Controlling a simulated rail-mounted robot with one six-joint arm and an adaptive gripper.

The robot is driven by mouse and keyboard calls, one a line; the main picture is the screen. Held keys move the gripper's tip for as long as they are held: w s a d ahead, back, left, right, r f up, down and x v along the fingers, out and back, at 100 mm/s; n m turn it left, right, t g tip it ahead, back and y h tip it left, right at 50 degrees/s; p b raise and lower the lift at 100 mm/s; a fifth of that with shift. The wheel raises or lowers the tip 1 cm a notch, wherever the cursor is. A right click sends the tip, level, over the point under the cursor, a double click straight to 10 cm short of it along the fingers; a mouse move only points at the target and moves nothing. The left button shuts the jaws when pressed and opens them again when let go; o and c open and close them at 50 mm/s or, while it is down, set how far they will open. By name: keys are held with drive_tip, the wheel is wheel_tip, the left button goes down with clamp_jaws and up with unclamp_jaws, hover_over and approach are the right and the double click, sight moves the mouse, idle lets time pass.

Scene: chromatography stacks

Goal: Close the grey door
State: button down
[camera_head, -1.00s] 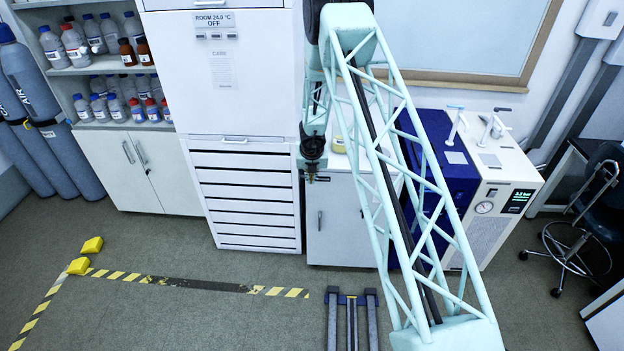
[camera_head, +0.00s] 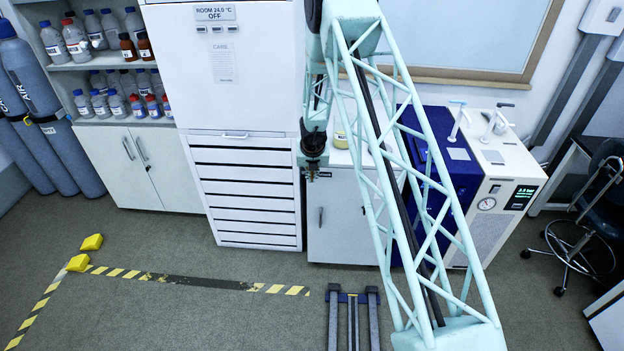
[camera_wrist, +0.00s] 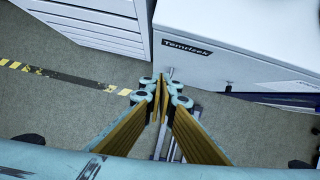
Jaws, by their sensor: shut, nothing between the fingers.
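The grey door (camera_head: 342,222) is the front of the low cabinet beside the white drawer stack, with a small upright handle (camera_head: 320,217) near its left edge. It looks flush or nearly flush with the cabinet; I cannot tell whether a small gap is left. My gripper (camera_head: 311,178) hangs in front of the door's upper left part, shut and empty. In the wrist view its fingertips (camera_wrist: 164,80) meet near the handle; contact is unclear.
The white drawer stack (camera_head: 247,195) stands left of the cabinet. A blue and white instrument (camera_head: 490,190) stands to the right. Striped floor tape (camera_head: 190,280) and grey rails (camera_head: 352,315) lie in front. A stool (camera_head: 590,225) is at the far right. Open floor lies at left.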

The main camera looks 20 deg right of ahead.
drive_tip(key=s+a+p+v, duration=0.1)
drive_tip(key=v, duration=0.9)
drive_tip(key=shift+s+p, duration=0.25)
drive_tip(key=shift+p, duration=0.05)
drive_tip(key=shift+a, duration=0.1)
idle(0.5)
